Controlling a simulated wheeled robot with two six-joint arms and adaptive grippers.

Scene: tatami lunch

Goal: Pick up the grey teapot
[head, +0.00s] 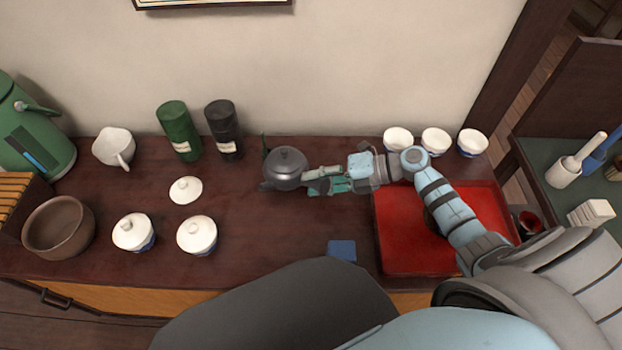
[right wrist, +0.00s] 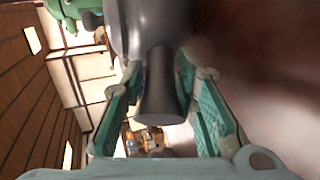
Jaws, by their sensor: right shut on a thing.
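The grey teapot (head: 286,165) stands toward the back middle of the dark wooden counter, near the wall. My right gripper (head: 312,180) reaches it from the right, at its side handle. In the right wrist view, the teapot's body (right wrist: 160,25) fills the top and its flared handle (right wrist: 162,90) lies between the two green-padded fingers (right wrist: 165,105). The gripper is shut on the handle. Whether the pot's base touches the counter is hard to tell. My left gripper is not in view.
A red tray (head: 400,250) lies right, under my right arm, with white cups (head: 435,140) behind it. A green canister (head: 178,130) and a black canister (head: 223,130) stand left of the teapot. A blue square (head: 342,250) lies in front. The counter's middle is clear.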

